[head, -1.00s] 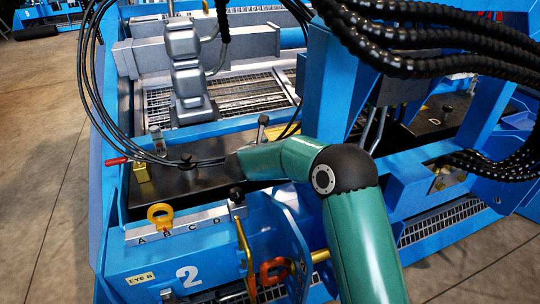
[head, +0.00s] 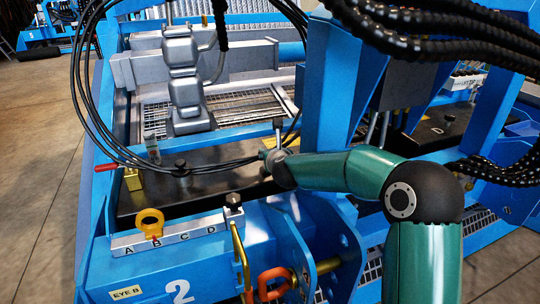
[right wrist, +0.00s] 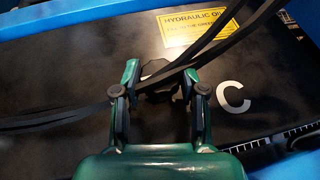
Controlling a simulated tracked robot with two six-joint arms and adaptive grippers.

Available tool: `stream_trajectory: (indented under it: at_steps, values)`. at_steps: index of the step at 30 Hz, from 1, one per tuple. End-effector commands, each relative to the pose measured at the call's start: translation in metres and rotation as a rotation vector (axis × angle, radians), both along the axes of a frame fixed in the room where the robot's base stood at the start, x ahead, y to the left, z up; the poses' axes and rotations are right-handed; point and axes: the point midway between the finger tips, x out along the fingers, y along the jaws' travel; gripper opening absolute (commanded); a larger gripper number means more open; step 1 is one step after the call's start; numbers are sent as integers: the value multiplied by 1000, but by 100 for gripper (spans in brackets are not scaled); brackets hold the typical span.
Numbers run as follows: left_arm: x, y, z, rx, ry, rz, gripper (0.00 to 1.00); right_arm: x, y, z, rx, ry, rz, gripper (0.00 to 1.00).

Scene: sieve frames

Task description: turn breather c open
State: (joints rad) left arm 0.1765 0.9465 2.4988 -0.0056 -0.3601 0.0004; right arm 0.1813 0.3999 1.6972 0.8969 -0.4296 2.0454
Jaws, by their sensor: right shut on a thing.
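In the right wrist view, breather C is a black lobed knob (right wrist: 158,74) on a black lid (right wrist: 60,85). A white letter C (right wrist: 233,97) is printed to its right. My right gripper (right wrist: 159,82) has one finger on each side of the knob and is shut on it. The fingers and this breather cannot be made out there. My left gripper is out of view.
Another black knob (head: 180,167) stands on the lid with hoses beside it. A blue upright (head: 325,85) and thick black hoses (head: 440,35) are close above my arm. A yellow eye (head: 150,221) sits at the front.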

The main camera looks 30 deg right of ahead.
Motion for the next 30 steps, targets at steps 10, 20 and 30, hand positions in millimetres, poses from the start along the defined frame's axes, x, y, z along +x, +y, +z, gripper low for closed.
stream_trajectory:
  at_steps: [10,20,30]
  values:
    - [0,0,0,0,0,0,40,1,1,2,-1,-4,3,52]
    - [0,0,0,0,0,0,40,0,0,1,0,-2,0,67]
    - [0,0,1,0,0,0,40,-23,10,12,0,-3,0,67]
